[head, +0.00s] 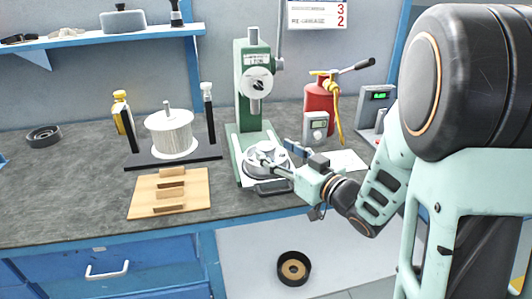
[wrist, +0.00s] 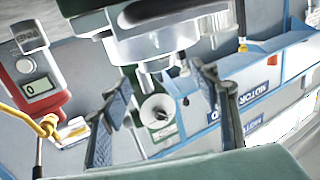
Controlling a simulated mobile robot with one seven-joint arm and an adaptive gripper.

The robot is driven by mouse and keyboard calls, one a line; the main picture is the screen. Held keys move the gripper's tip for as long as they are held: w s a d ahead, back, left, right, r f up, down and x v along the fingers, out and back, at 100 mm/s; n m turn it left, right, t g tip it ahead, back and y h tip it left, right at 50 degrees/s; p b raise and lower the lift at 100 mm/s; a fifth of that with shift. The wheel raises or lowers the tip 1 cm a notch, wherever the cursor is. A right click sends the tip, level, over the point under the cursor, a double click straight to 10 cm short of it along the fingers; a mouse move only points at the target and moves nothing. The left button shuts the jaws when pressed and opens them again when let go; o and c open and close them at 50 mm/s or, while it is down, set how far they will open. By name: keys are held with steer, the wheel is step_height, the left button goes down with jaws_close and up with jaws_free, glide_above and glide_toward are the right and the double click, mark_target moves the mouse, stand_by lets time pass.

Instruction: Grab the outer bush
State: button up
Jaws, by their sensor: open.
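My gripper (head: 264,158) reaches from the right to the round grey metal housing (head: 267,180) on the base of the green press (head: 249,115). In the wrist view my gripper (wrist: 162,85) has its two dark fingers wide apart. A small pale round part (wrist: 157,107) shows between them, apart from both fingers. A large round grey part (wrist: 170,35) is above the fingers in that picture. I cannot tell for sure which part is the outer bush. In the head view my gripper partly covers the housing.
A wooden block (head: 170,207) and a black tray with a white ribbed cylinder (head: 171,133) stand left of the press. A black ring (head: 43,134) lies far left. Another ring (head: 294,268) lies below the bench.

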mark_target(265, 145)
steer(key=x, duration=0.2)
steer(key=f+b+x, duration=0.1)
steer(key=x, duration=0.1)
steer(key=shift+w+a, duration=0.15)
steer(key=shift+w, duration=0.05)
steer(key=shift+w+a, duration=0.25)
steer(key=shift+w, duration=0.1)
steer(key=c, duration=1.5)
steer(key=shift+r, duration=0.1)
jaws_close()
steer(key=shift+r, duration=0.15)
